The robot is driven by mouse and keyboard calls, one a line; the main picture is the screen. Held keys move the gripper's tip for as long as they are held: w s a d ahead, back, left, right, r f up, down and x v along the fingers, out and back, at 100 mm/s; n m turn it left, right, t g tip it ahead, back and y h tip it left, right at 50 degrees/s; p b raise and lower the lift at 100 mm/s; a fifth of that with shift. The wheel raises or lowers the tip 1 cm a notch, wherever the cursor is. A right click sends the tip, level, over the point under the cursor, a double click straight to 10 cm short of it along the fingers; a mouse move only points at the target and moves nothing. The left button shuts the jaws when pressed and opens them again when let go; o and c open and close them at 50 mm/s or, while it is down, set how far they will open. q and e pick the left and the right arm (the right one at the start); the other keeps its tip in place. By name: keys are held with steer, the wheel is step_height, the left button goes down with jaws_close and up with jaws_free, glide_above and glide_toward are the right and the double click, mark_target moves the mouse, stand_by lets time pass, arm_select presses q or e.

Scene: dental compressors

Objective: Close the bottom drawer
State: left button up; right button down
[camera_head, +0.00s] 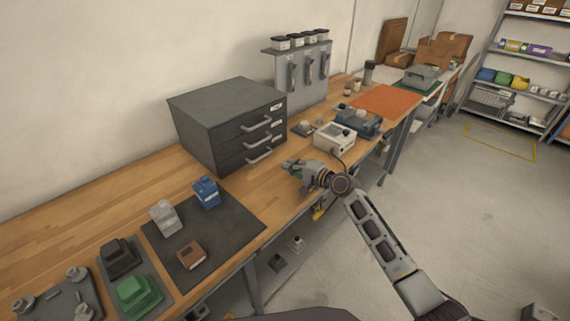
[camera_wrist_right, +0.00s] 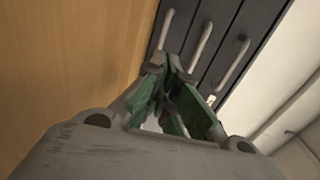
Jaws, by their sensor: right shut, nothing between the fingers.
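The dark grey drawer cabinet (camera_head: 215,115) stands on the wooden bench, with three drawers with pale bar handles facing right. The bottom drawer's handle (camera_head: 260,157) is the lowest; in the right wrist view the bottom handle (camera_wrist_right: 165,28) is the one nearest the wood. I see no wide gap at the bottom drawer, but I cannot tell whether it sits fully flush. My right gripper (camera_head: 290,165) is shut and empty, just in front of the bottom drawer above the bench. Its green-padded fingertips (camera_wrist_right: 165,64) point toward the drawer fronts; contact is unclear. My left gripper is out of view.
A white device (camera_head: 334,137) and a dark blue-grey unit (camera_head: 358,122) stand beyond my right gripper. A dark mat (camera_head: 235,225) holds a blue item (camera_head: 206,192) and other small parts nearer me. Bare bench lies between cabinet and mat.

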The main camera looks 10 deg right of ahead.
steer(key=shift+v, duration=1.1)
steer(key=shift+s+d, duration=0.1)
steer(key=shift+d, duration=0.05)
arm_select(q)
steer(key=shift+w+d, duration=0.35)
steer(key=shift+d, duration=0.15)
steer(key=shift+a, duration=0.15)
